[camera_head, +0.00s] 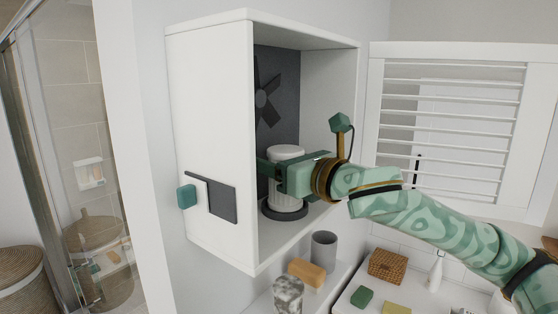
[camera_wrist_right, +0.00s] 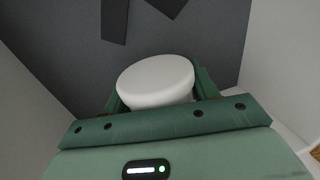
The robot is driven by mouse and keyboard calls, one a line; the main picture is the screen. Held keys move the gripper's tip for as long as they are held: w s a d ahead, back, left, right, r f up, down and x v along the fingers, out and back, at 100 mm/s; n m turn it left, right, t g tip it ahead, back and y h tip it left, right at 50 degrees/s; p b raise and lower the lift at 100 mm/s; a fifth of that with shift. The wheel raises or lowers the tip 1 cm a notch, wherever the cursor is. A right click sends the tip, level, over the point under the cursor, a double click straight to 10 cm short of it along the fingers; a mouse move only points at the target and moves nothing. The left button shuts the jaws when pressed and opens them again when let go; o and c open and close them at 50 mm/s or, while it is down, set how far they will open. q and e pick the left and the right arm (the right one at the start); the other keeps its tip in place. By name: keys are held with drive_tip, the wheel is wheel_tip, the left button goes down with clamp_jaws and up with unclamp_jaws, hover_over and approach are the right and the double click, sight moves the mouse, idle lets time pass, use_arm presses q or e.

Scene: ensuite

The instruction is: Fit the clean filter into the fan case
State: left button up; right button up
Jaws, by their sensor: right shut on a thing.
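The fan case (camera_head: 210,120) is a white wall box, open at the front, with a dark back panel and a dark fan (camera_head: 263,97) inside. The filter (camera_head: 286,152) is a white cylinder standing upright inside the case. Its lower end is at a dark round ring (camera_head: 284,210) on the case floor; I cannot tell whether it is fully seated. My right gripper (camera_head: 287,170) reaches into the case and is shut on the filter's upper part. In the right wrist view the filter's white top (camera_wrist_right: 156,80) sits between the green fingers. My left gripper is not in view.
A white louvred door (camera_head: 450,125) stands open at the right of the case. Below are a grey cup (camera_head: 323,246), an orange-brown block (camera_head: 306,272), a marbled vessel (camera_head: 288,293) and a wicker box (camera_head: 387,265). A glass shower screen is at left.

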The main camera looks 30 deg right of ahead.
drive_tip(key=shift+f, duration=0.45)
drive_tip(key=o, duration=1.1)
drive_tip(key=s+b, duration=0.2)
drive_tip(key=s, duration=0.1)
drive_tip(key=s+d+b, duration=0.1)
drive_tip(key=shift+s+d+f, duration=0.1)
drive_tip(key=shift+s+f, duration=0.15)
drive_tip(key=shift+s, duration=0.15)
drive_tip(key=shift+s+d+r+b, duration=0.1)
drive_tip(key=shift+s+d+b, duration=0.2)
drive_tip(key=shift+s+b, duration=1.6)
drive_tip(key=shift+s+d+r+b, duration=0.1)
drive_tip(key=shift+s+d+b, duration=0.25)
drive_tip(key=shift+s+b, duration=1.55)
drive_tip(key=shift+s+d+r+b, duration=0.1)
drive_tip(key=shift+s+d+b, duration=0.2)
drive_tip(key=shift+s+b, duration=1.55)
